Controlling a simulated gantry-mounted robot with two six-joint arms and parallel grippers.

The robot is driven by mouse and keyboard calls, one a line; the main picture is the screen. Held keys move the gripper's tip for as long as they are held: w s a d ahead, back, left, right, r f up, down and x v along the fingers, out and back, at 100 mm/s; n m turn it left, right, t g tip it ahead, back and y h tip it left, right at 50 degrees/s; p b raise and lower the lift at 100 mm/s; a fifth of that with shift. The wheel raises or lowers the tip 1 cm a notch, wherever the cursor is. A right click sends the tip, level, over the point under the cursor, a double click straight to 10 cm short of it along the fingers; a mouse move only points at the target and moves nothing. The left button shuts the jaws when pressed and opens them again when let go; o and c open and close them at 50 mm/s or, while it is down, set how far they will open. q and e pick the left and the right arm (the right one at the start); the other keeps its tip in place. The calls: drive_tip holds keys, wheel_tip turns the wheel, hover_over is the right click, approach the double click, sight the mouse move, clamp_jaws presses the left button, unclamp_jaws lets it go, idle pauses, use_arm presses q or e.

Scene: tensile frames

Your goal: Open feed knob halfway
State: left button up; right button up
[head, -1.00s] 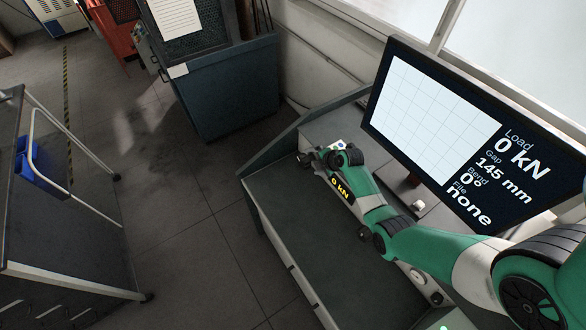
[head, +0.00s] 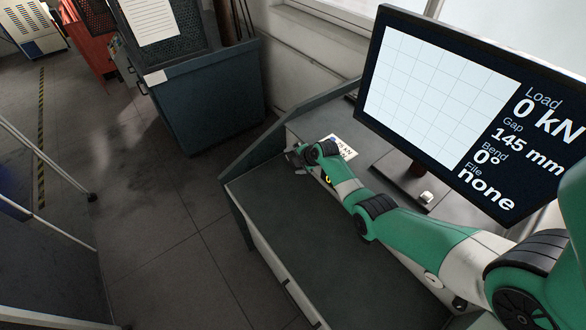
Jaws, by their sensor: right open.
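My right arm reaches across the desk from the lower right. My right gripper (head: 298,158) is at its far end, small in the picture, above the back left part of the desk. It is open, and I see nothing held in it. I cannot make out the feed knob for certain; my right arm covers part of the desk and its controls. The monitor (head: 440,105) reads load 0 kN, gap 145 mm, bend 0° and file none. My left gripper is not in view.
The desk (head: 300,235) has a clear dark top left of my arm and a raised panel (head: 238,205) at its left end. A white label (head: 340,147) lies beside the gripper. A blue-grey cabinet (head: 210,105) stands behind, and a cart rail (head: 45,160) at left.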

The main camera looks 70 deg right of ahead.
drive_tip(key=shift+w+d+f, duration=0.15)
drive_tip(key=shift+w+f, duration=0.15)
drive_tip(key=shift+f, duration=0.05)
drive_tip(key=c, duration=1.1)
drive_tip(key=shift+f+g+y+b, duration=0.1)
drive_tip(key=shift+g+y+b, duration=0.3)
drive_tip(key=shift+g, duration=0.5)
drive_tip(key=shift+g+y, duration=0.3)
